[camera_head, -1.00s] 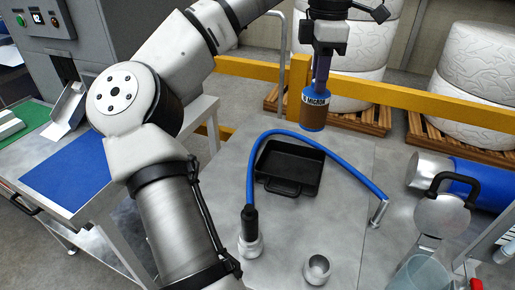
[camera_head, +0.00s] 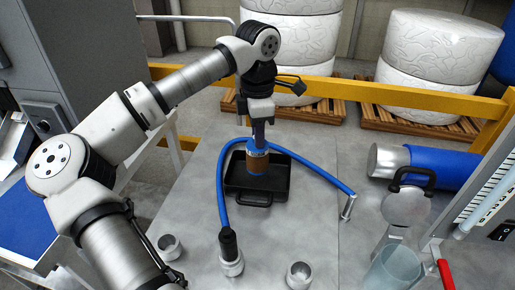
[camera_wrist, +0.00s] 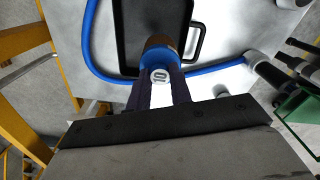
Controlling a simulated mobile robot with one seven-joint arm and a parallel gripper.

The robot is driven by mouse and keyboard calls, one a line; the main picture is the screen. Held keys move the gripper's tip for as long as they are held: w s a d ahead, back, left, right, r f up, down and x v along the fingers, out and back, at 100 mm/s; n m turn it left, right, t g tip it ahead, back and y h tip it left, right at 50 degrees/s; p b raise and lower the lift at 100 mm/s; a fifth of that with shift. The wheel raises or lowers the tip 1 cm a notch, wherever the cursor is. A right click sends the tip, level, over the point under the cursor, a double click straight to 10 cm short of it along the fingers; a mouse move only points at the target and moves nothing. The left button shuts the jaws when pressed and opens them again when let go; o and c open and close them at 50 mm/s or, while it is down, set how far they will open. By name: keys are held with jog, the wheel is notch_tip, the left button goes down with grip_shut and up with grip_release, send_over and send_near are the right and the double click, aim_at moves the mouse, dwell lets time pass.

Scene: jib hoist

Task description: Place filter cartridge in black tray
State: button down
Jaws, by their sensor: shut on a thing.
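The filter cartridge (camera_head: 257,160) is a brown cylinder with blue bands and a label. My gripper (camera_head: 258,143) points down and is shut on its upper end. The cartridge stands upright over the black tray (camera_head: 244,188), a rectangular pan with a front handle. I cannot tell whether its lower end touches the tray floor. In the wrist view the cartridge (camera_wrist: 160,58) sits between my fingers (camera_wrist: 160,88), with the black tray (camera_wrist: 126,38) behind it.
A blue hose (camera_head: 219,188) loops around the tray's back and left side. Small metal cups (camera_head: 299,275) stand at the front of the grey table (camera_head: 320,230). A blue cylinder (camera_head: 440,166), a black-handled metal tool (camera_head: 407,205) and a clear beaker (camera_head: 393,268) are to the right.

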aim_at(258, 152)
notch_tip(258, 152, down, 6)
jog(key=shift+r+p, duration=0.15)
jog(key=shift+p, duration=0.5)
jog(key=shift+f, duration=0.2)
jog(key=shift+f, duration=0.1)
jog(key=shift+f+b, duration=0.15)
jog(key=shift+b, duration=0.2)
jog(key=c, duration=1.3)
grip_release()
jog(key=shift+o, duration=0.2)
jog(key=shift+r, duration=0.2)
notch_tip(258, 152, up, 12)
jog(key=b, duration=0.2)
jog(key=shift+r+b, duration=0.1)
jog(key=shift+b, duration=0.2)
